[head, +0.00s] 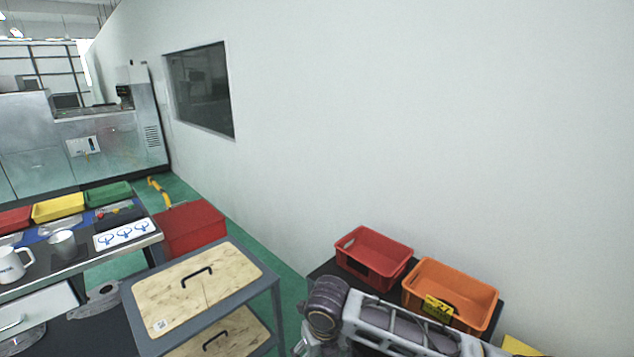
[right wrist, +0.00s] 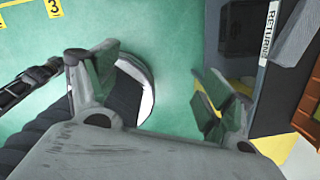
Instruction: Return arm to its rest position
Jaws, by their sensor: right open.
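My right arm (head: 400,322) crosses the lower right of the head view, in front of the orange bin; its gripper is not visible there. In the right wrist view, my right gripper (right wrist: 158,92) has its two green-padded fingers spread wide apart. Nothing is between them, and green floor shows in the gap. My left arm and left gripper are not in view.
A red bin (head: 374,256) and an orange bin (head: 465,289) stand beside the white wall, close to my right arm. A grey cart (head: 272,290) with wooden boards stands left of it. A dark post labelled "RETURN" (right wrist: 268,45) is right of the gripper.

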